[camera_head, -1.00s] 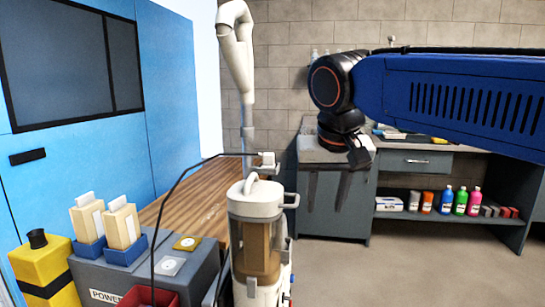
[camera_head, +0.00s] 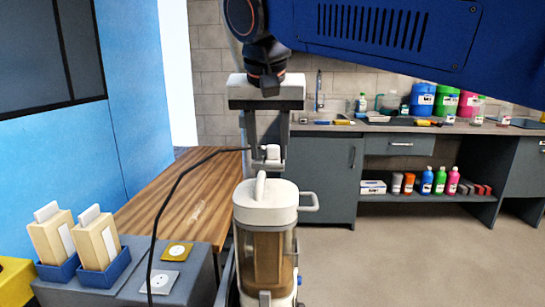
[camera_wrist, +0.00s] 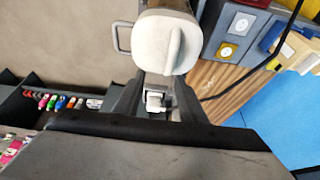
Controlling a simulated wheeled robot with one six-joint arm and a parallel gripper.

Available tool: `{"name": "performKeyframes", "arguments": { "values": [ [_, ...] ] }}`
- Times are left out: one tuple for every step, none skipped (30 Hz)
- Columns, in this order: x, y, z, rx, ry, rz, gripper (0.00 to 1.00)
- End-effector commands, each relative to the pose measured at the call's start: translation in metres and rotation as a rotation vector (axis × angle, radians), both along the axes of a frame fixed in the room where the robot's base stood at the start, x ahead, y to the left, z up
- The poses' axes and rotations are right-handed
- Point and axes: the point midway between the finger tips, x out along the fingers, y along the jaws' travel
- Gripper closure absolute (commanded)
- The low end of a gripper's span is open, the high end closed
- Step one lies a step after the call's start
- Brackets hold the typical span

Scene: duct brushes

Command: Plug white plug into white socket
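The white plug (camera_head: 272,153) with its black cable is above and behind the canister vacuum's lid in the head view. My gripper (camera_head: 267,160) points down, with its fingers on either side of the plug. The wrist view also shows the plug (camera_wrist: 155,99) between the fingers (camera_wrist: 157,108).
A yellow socket (camera_head: 177,251) sits just behind the white one. Two cream packs in blue trays (camera_head: 105,253) stand to its left. The vacuum (camera_head: 266,230) stands close below my gripper. A wooden bench (camera_head: 185,195) and a grey workbench (camera_head: 325,180) are behind. The floor at right is clear.

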Motion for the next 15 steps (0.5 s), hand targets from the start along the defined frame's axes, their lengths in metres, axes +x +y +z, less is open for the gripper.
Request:
{"name": "performKeyframes", "arguments": {
  "values": [
    [0.002, 0.0, 0.0, -0.001, 0.0, -0.001, 0.62],
    [0.004, 0.0, 0.0, -0.001, 0.0, -0.001, 0.62],
    [0.008, 0.0, 0.0, 0.0, 0.001, -0.002, 0.62],
    [0.012, -0.001, 0.0, -0.001, 0.001, -0.003, 0.62],
    [0.017, -0.001, 0.0, -0.001, 0.001, -0.004, 0.62],
    [0.024, -0.002, -0.001, -0.002, 0.001, -0.004, 0.62],
    [0.029, -0.002, -0.001, -0.002, 0.001, -0.004, 0.62],
    [0.035, -0.002, -0.001, 0.0, 0.0, -0.004, 0.62],
    [0.042, -0.002, -0.001, 0.0, 0.0, -0.004, 0.62],
    [0.047, -0.003, -0.001, -0.001, 0.0, -0.004, 0.62],
    [0.052, -0.003, -0.001, 0.0, 0.0, -0.003, 0.62],
    [0.059, -0.003, -0.001, 0.0, 0.001, -0.003, 0.62],
    [0.063, -0.003, 0.0, 0.0, 0.001, -0.003, 0.62],
    [0.067, -0.003, -0.001, 0.0, 0.001, -0.002, 0.62],
    [0.072, -0.003, -0.001, 0.0, 0.001, -0.002, 0.62]
  ]
}}
